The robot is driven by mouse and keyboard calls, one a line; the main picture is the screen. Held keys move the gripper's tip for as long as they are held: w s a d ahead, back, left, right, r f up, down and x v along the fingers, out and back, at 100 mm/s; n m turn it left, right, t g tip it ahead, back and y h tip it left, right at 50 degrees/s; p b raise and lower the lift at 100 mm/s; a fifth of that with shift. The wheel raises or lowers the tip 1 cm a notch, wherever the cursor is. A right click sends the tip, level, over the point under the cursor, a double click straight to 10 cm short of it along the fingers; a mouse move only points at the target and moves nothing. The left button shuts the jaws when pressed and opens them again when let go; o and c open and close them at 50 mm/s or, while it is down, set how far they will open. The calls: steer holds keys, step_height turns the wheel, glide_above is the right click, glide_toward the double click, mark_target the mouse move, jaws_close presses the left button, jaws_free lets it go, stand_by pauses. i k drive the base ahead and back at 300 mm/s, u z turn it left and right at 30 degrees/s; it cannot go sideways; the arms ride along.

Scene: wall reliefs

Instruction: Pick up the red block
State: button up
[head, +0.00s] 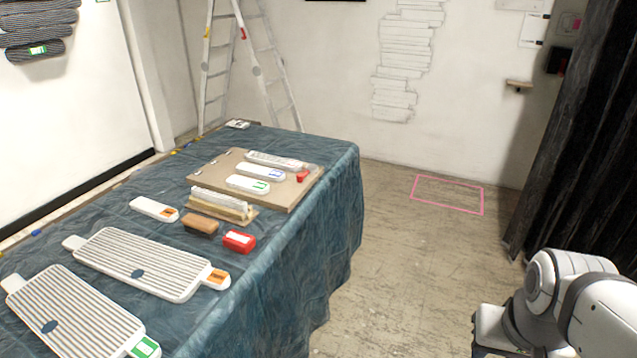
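A small red block (239,242) with a white patch on top lies on the blue cloth-covered table (325,245), near the table's right edge. A brown block (200,224) lies just left of it. A smaller red piece (302,176) lies farther back on a tan board. White links of my arm show at the bottom right, beyond the floor gap and well apart from the table. My gripper is not visible in this view.
Two ribbed white boards (145,262) fill the near table. A ribbed white piece (221,203) stands behind the brown block. The tan board (286,197) holds white pieces. Floor right of the table is clear, with a pink outline (447,195). A ladder (256,70) and a dark curtain (580,130) stand behind.

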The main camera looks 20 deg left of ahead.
mark_target(238, 242)
steer(key=u, duration=0.6)
steer(key=i, duration=1.4)
steer(key=u, duration=1)
steer(key=k, duration=0.8)
steer(key=u, duration=0.15)
steer(key=i, duration=0.9)
steer(key=z, duration=0.1)
